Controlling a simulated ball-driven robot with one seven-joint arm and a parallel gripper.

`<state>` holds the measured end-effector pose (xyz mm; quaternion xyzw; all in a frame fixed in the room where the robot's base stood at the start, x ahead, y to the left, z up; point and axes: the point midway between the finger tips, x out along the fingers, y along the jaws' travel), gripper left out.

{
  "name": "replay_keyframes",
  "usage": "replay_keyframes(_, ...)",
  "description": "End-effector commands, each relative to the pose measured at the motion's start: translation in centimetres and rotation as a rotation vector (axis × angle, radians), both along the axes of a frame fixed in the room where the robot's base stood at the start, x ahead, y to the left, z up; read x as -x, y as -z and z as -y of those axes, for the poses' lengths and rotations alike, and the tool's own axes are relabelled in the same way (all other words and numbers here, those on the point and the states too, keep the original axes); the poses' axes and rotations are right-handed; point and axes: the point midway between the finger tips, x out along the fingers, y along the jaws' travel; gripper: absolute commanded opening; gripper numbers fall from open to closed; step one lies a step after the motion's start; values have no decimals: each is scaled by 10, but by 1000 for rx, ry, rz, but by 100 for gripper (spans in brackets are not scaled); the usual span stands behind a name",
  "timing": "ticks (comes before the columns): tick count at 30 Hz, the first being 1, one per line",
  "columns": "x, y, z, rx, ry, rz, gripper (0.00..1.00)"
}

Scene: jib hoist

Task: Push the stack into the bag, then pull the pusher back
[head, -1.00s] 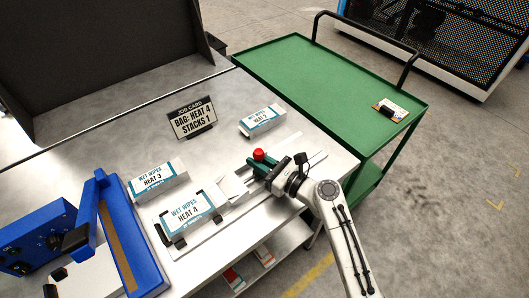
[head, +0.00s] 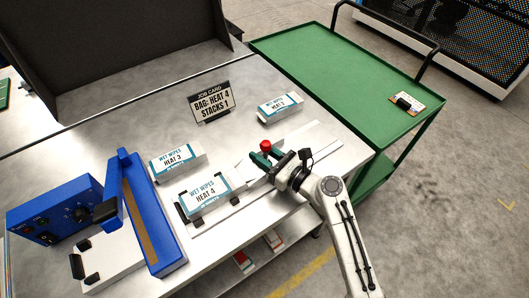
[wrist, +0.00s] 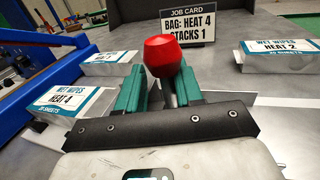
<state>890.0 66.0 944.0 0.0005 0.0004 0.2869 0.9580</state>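The bag labelled HEAT 4 (head: 206,190) lies at the front of the bench in a dark-clipped holder; it also shows in the wrist view (wrist: 66,101). The pusher's red knob (head: 265,145) stands to the right of the bag, above the pale rail. My gripper (head: 268,157) has its green fingers on either side of the knob's base and appears shut on it; the wrist view shows the knob (wrist: 162,57) between the fingers. White material (head: 238,178), apparently the stack, shows between the bag and my gripper, close to the bag mouth. Its far end is hidden.
The job card (head: 212,102) reads HEAT 4, stacks 1. Other packs are HEAT 3 (head: 177,159) and HEAT 2 (head: 281,107). A blue sealer (head: 150,215) stands left of the bag. A green cart (head: 345,80) adjoins the bench at right.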

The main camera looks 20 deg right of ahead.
Motion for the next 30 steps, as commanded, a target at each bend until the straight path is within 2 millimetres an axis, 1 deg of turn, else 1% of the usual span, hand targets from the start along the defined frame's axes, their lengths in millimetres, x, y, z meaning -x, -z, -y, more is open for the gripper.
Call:
replay_keyframes(7,0,0,2,1,4,1,36)
replay_keyframes(10,7,1,7,0,5,-1,36)
replay_keyframes(13,19,2,15,-1,7,-1,36)
replay_keyframes(21,63,2,42,0,5,-1,36)
replay_keyframes(24,76,2,50,-1,4,-1,36)
replay_keyframes(30,89,1,59,0,2,0,36)
